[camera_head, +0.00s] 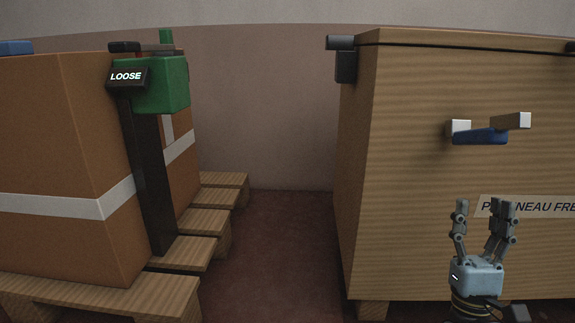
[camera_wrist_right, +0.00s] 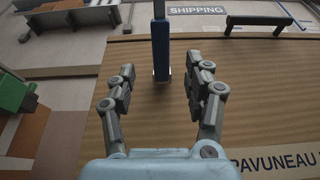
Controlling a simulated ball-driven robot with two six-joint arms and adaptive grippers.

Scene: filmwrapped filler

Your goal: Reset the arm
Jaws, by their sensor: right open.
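My right gripper (camera_head: 484,215) is at the lower right of the head view, pointing up, in front of a large wooden crate (camera_head: 400,180). Its fingers are spread apart with nothing between them. In the right wrist view the open gripper (camera_wrist_right: 160,85) faces the crate's wooden face (camera_wrist_right: 75,105). A blue handle (camera_head: 480,137) with pale blocks at its ends sits on the crate face above the gripper, apart from it. A blue bar (camera_wrist_right: 161,48) shows beyond the fingertips in the wrist view. My left gripper is in neither view.
A cardboard box (camera_head: 50,150) with white tape stands on a wooden pallet (camera_head: 100,295) at left. A dark strap (camera_head: 152,185) with a green block (camera_head: 160,88) and a "LOOSE" label (camera_head: 126,77) runs down it. Bare floor (camera_head: 270,250) lies between box and crate.

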